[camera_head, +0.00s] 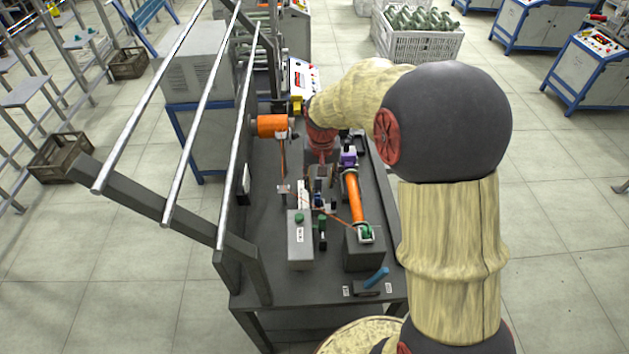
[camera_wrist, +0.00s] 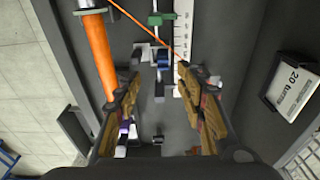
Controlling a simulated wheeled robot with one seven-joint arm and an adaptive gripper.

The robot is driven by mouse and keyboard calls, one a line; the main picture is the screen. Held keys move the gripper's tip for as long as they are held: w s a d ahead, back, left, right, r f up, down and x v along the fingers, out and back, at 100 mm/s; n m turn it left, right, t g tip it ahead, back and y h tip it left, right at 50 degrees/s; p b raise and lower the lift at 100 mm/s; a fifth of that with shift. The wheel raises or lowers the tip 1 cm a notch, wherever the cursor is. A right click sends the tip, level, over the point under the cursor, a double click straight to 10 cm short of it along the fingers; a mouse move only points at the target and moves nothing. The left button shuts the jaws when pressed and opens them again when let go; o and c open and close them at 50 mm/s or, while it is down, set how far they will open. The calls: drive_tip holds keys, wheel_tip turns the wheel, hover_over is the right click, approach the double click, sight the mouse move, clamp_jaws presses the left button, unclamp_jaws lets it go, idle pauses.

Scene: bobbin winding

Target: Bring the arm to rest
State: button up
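My arm reaches over the dark winding machine (camera_head: 270,260) from the right in the head view. My gripper (camera_wrist: 160,76) is open in the wrist view, its two tan fingers apart with nothing held between them. Below and between the fingers are small blue, black and white machine parts. In the head view the arm's end is near the back of the machine, and the fingers cannot be made out there. An orange wound bobbin (camera_head: 354,200) lies along the machine's right side; it also shows at the upper left of the wrist view (camera_wrist: 100,52).
An orange spool (camera_head: 272,125) stands at the machine's back left, its thread running down. Metal rails (camera_head: 200,115) slope along the left. A blue-handled tool (camera_head: 375,278) lies at the front. A numbered panel (camera_wrist: 292,86) is at the wrist view's right. Open floor lies right.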

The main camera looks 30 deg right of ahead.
drive_tip(key=shift+r, duration=0.3)
drive_tip(key=s+a+r+n+t, duration=0.1)
drive_tip(key=s+a+r, duration=0.2)
drive_tip(key=s+r, duration=0.25)
drive_tip(key=s+a+r+n+t, duration=0.1)
drive_tip(key=s+a+r, duration=0.25)
drive_tip(key=r, duration=0.35)
drive_tip(key=s+a+r+n+t, duration=0.1)
drive_tip(key=s+a+r, duration=0.1)
drive_tip(key=s, duration=0.5)
drive_tip(key=s+a+r+n+t, duration=0.1)
drive_tip(key=s+a+r, duration=0.1)
drive_tip(key=s, duration=0.6)
drive_tip(key=shift+r+n+y, duration=0.3)
drive_tip(key=shift+r, duration=0.3)
drive_tip(key=shift+s, duration=0.1)
drive_tip(key=shift+c, duration=1.1)
